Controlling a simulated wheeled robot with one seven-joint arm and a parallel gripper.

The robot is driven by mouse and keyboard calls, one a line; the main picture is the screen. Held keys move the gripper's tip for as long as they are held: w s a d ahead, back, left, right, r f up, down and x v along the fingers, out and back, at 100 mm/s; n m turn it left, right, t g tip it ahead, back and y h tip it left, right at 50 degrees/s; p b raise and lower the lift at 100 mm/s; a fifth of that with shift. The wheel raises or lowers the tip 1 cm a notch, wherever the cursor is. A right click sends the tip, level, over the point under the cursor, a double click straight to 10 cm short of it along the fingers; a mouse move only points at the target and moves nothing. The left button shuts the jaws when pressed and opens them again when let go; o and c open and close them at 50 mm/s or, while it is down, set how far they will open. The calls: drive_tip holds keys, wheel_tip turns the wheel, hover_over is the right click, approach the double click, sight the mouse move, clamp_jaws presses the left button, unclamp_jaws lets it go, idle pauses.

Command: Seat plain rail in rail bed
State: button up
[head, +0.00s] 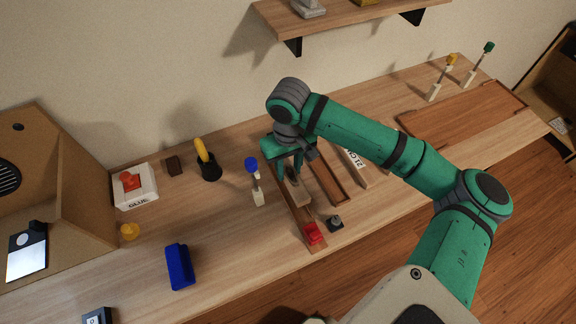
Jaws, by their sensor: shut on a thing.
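My gripper (291,176) points down over the worktable, partly hidden by its own wrist. It is shut on a light tan wooden piece, seemingly the plain rail (299,195), which shows just below the fingers. A long brown channel, seemingly the rail bed (304,220), runs under it toward the table's front edge. A red block (313,233) sits at the channel's near end. I cannot tell whether the rail touches the channel floor or hovers above it.
Beside the channel are a second brown tray (329,182), a labelled tan block (355,168), a small dark knob (335,222) and a blue-topped lever (254,180). A blue block (179,267), glue box (134,188) and black cup (209,170) stand left.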

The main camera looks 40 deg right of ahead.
sight(289, 171)
drive_tip(key=shift+f, duration=2.5)
drive_tip(key=shift+f, duration=1.4)
drive_tip(key=o, duration=1.2)
wheel_tip(289, 171, up, 11)
drive_tip(key=shift+f, duration=0.1)
